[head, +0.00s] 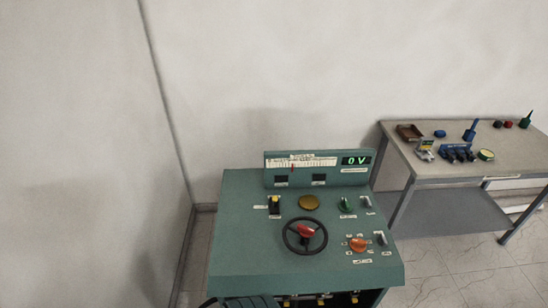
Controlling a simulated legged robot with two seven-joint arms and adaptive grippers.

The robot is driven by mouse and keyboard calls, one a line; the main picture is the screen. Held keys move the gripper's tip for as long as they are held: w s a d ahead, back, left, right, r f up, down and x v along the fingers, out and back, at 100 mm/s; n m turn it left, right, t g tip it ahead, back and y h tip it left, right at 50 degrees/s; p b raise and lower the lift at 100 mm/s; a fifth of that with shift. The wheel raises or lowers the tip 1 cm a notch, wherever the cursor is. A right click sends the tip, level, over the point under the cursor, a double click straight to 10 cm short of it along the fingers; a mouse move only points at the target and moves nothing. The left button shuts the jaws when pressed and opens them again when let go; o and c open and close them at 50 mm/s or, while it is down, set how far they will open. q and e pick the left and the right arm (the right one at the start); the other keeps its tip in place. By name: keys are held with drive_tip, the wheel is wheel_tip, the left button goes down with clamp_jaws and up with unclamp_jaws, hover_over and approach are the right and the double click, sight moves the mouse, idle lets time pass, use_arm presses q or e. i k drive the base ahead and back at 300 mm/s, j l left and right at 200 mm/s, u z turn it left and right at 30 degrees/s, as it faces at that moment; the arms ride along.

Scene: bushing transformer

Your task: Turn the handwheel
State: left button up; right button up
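The handwheel (289,242) is a black ring on the sloping top of a green control console (240,255). A red piece (306,230) sits at its hub. The handwheel is in the middle of the panel in the head view, and nothing covers it. A display (356,161) on the console's raised back reads 0 V, beside a white scale (308,163) with a red pointer near its left part. Neither of my grippers shows in the head view.
The panel also carries a yellow disc (309,202), a green knob (346,203), an orange knob (357,244) and small switches. A grey table (450,175) with tools stands at the right. A wall rises behind the console. Tiled floor lies open at lower right.

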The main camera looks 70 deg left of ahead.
sight(306, 232)
drive_tip(key=u, duration=1.7)
